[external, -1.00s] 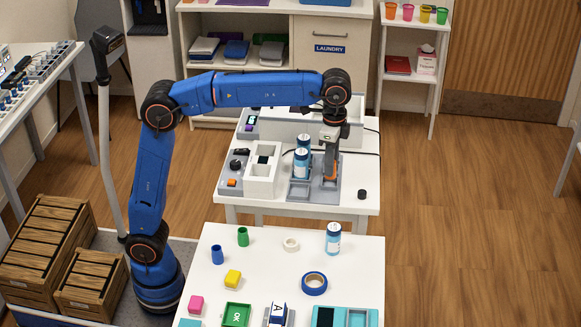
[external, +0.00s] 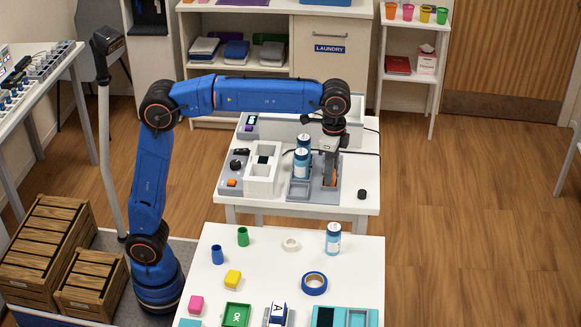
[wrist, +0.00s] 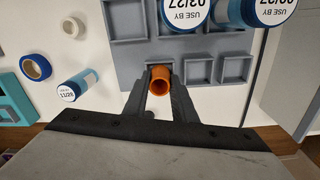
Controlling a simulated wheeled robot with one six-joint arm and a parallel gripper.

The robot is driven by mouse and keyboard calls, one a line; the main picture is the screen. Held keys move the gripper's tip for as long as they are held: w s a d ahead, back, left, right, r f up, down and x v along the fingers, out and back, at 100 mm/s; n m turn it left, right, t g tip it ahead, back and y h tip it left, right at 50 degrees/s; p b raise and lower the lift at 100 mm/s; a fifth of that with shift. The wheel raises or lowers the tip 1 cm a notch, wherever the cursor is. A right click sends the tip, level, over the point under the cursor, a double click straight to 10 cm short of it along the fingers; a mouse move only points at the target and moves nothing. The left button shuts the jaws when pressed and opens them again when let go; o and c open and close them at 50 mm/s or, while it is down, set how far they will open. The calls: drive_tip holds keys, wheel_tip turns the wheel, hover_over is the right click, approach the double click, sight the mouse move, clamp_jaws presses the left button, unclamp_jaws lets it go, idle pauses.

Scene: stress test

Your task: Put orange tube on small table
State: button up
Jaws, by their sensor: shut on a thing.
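The orange tube (wrist: 161,80) shows in the wrist view with its round open end up, between my two fingers. My gripper (wrist: 160,84) is shut on it. In the external view my gripper (external: 329,180) points down over the right part of the grey compartment tray (external: 299,188) on the far white table (external: 362,207). I cannot tell whether the tube's lower end touches the tray. The near white table (external: 358,255) stands in front. I cannot tell which one is the small table.
Two blue labelled bottles (external: 301,162) stand beside my gripper. A white divided holder (external: 263,172) is left of them, and a black knob (external: 361,194) is to the right. The near table holds another blue bottle (external: 333,238), a blue tape roll (external: 314,283) and several small items.

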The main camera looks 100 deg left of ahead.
drive_tip(key=shift+f, duration=0.2)
drive_tip(key=o, duration=1.1)
